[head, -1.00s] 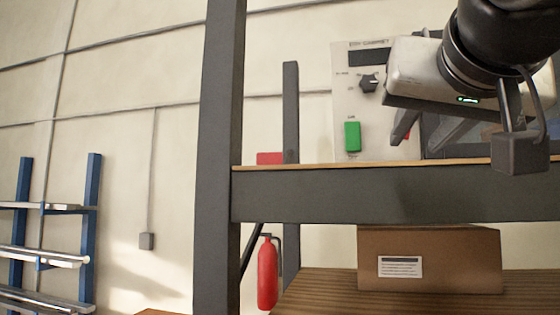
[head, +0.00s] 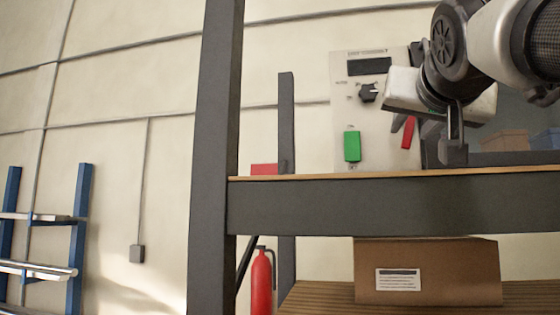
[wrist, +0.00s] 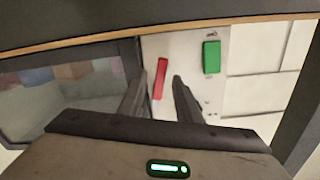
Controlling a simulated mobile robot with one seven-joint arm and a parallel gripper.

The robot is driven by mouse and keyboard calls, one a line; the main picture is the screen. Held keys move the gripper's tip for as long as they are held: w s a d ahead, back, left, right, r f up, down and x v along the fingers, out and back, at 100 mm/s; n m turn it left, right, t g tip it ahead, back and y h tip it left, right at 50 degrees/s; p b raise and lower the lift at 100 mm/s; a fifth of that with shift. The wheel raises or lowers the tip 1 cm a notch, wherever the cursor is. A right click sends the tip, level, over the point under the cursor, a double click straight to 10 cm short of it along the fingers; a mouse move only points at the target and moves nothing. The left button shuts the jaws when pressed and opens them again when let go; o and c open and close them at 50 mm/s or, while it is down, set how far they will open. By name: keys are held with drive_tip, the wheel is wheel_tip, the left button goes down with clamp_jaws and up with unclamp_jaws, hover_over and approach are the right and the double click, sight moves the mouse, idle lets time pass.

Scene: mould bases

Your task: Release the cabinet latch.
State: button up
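The cabinet's pale front panel (head: 345,110) stands behind the shelf, with a dark knob (head: 368,93), a green rocker (head: 352,146) and a red handle (head: 408,133) that looks like the latch. The red handle also shows in the wrist view (wrist: 160,79), slightly tilted, close to the dark-framed window. My gripper (head: 404,125) is in front of the panel's right part. In the wrist view, its two fingers (wrist: 158,94) are apart, with the red handle appearing between their tips. Nothing is held. Whether a finger touches the handle cannot be told.
A grey rack with a wood-edged shelf (head: 400,205) crosses below the panel, and its post (head: 215,130) rises at left. A cardboard box (head: 430,265) sits on the lower slatted shelf. A red extinguisher (head: 262,280) and a blue rack (head: 80,225) stand further left.

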sight(409, 130)
drive_tip(key=shift+x, duration=1.7)
clamp_jaws()
drive_tip(key=shift+s+d+n, duration=0.1)
drive_tip(key=shift+d+n, duration=0.1)
drive_tip(key=shift+n, duration=0.6)
drive_tip(key=shift+s+d+n, duration=0.1)
drive_tip(key=shift+d+n, duration=0.1)
drive_tip(key=shift+n, duration=0.6)
unclamp_jaws()
